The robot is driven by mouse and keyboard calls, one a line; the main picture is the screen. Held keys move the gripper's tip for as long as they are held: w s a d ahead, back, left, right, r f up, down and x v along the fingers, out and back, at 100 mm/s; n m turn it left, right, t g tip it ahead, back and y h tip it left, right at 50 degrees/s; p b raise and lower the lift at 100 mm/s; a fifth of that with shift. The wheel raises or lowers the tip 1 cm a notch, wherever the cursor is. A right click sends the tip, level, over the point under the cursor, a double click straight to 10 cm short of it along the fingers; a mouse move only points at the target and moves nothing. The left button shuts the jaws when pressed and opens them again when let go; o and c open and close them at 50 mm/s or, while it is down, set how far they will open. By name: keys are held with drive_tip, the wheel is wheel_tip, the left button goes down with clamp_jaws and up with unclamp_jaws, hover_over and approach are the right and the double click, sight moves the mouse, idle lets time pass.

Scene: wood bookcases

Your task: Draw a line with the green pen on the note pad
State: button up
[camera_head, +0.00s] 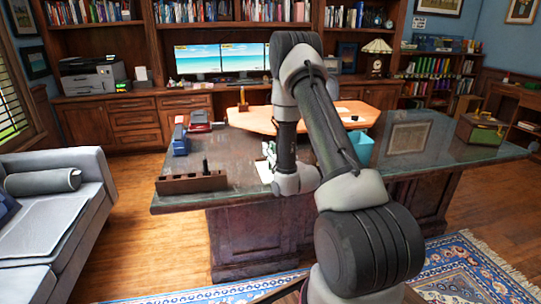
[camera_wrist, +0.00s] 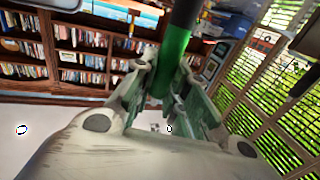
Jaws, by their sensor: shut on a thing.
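My gripper (camera_wrist: 170,85) is shut on the green pen (camera_wrist: 172,62) in the wrist view; the pen's upper part is black and runs out of the top of the picture. In the head view, my gripper (camera_head: 268,150) is over the desk, partly behind my arm, and the pen cannot be made out there. A white sheet (camera_head: 263,172), which may be the note pad, lies on the desk just below my gripper. My arm hides part of it. I cannot tell whether the pen touches it.
A brown wooden holder (camera_head: 191,183) with a dark pen upright in it stands at the desk's front left. A blue stapler-like thing (camera_head: 180,140) is behind it. A teal bin (camera_head: 360,148) and a green-topped box (camera_head: 481,129) are to the right. The desk's front right is clear.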

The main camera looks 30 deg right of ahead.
drive_tip(key=shift+r, duration=3)
